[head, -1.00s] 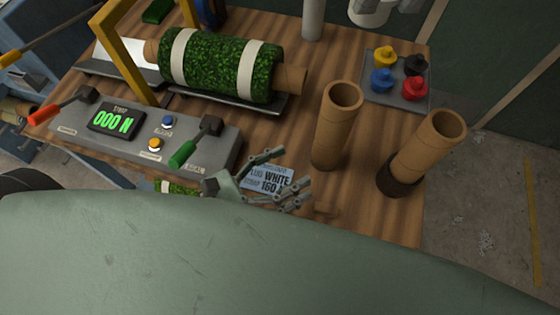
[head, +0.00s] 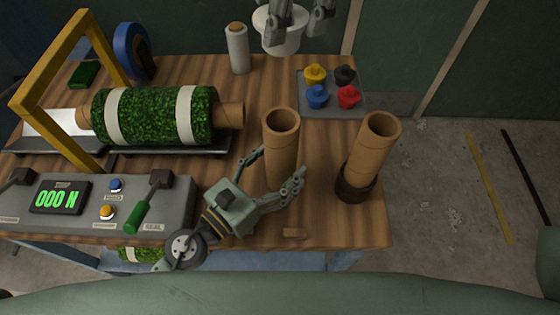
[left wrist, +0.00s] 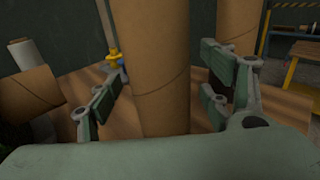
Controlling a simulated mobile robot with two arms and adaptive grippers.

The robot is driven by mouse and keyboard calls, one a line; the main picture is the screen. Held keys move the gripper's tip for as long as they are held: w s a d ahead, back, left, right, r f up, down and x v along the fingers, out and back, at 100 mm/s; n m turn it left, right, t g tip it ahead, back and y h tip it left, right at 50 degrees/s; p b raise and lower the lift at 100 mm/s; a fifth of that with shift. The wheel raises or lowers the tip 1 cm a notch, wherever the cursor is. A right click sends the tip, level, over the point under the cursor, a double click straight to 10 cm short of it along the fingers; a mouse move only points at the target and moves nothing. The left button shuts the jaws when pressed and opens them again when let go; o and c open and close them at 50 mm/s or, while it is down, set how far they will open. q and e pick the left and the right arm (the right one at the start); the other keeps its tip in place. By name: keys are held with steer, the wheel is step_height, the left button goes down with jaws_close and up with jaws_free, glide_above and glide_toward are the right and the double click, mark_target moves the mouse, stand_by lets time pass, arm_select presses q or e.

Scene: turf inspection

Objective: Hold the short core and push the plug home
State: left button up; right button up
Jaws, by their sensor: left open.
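A brown cardboard core (head: 282,123) stands upright on the bench; a similar core (head: 375,145) stands to its right in a dark ring. I cannot tell which is shorter. My left gripper (head: 272,178) is open, with its fingers either side of the left core's lower part. In the left wrist view this core (left wrist: 160,70) stands between the spread fingers, with gaps showing. A white, rimmed, cup-like piece (head: 265,38) is at the top of the head view. My right gripper (head: 302,18) is beside or over it; its grip is unclear.
A grey tray (head: 358,110) holds yellow, black, blue and red plugs. A turf roll (head: 155,120) lies in a cradle at left, under a yellow frame (head: 50,60). A control box (head: 165,215) reads 000 N. The bench's right edge is close to the right core.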

arm_select(q)
steer(key=shift+w+d, duration=0.3)
steer(key=shift+w, duration=0.05)
steer(key=c, duration=1.5)
